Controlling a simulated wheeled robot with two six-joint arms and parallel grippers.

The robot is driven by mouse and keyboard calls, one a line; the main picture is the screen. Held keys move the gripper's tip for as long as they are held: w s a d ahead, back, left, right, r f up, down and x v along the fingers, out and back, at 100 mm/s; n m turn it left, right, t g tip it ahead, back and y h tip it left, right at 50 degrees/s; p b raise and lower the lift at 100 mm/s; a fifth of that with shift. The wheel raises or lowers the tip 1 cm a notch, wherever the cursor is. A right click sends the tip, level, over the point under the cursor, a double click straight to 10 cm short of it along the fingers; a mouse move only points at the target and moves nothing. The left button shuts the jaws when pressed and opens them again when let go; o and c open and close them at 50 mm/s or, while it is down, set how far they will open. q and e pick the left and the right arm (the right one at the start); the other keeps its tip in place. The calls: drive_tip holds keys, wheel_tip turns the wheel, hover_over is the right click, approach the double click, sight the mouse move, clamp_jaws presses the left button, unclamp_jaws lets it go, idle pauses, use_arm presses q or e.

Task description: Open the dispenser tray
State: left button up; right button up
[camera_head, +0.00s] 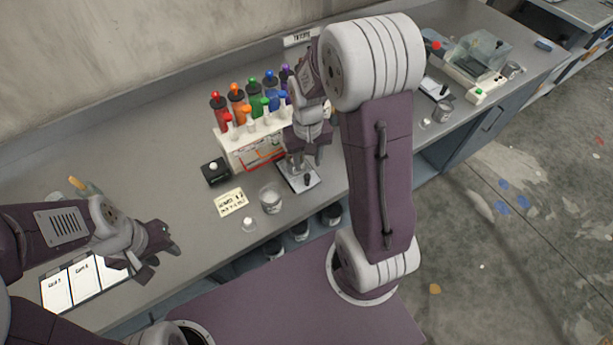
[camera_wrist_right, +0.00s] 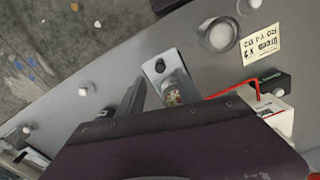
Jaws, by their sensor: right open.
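The white dispenser (camera_head: 238,146) stands against the back of the bench with several coloured bottles along its top. A thin red bar, perhaps a handle, runs across its lower front (camera_head: 262,160); it also shows in the right wrist view (camera_wrist_right: 232,88). My right gripper (camera_head: 297,164) is open in front of the dispenser, over a pale plate (camera_head: 312,172) with a black knob. In the right wrist view, this plate (camera_wrist_right: 155,68) lies beyond the fingers. I cannot tell whether the gripper touches anything. My left gripper (camera_head: 150,268) is above the cards at the left; its jaws are unclear.
White cards (camera_head: 56,291) lie at the left. A machine with a clear cover (camera_head: 482,54) stands at the far right.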

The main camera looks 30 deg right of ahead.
sight(308, 176)
wheel_tip(308, 176, down, 8)
drive_tip(key=shift+w+a+r, duration=0.1)
drive_tip(key=shift+f, duration=0.4)
drive_tip(key=shift+d+f, duration=0.1)
drive_tip(key=shift+d, duration=0.1)
drive_tip(key=shift+a, duration=0.1)
clamp_jaws()
idle(0.8)
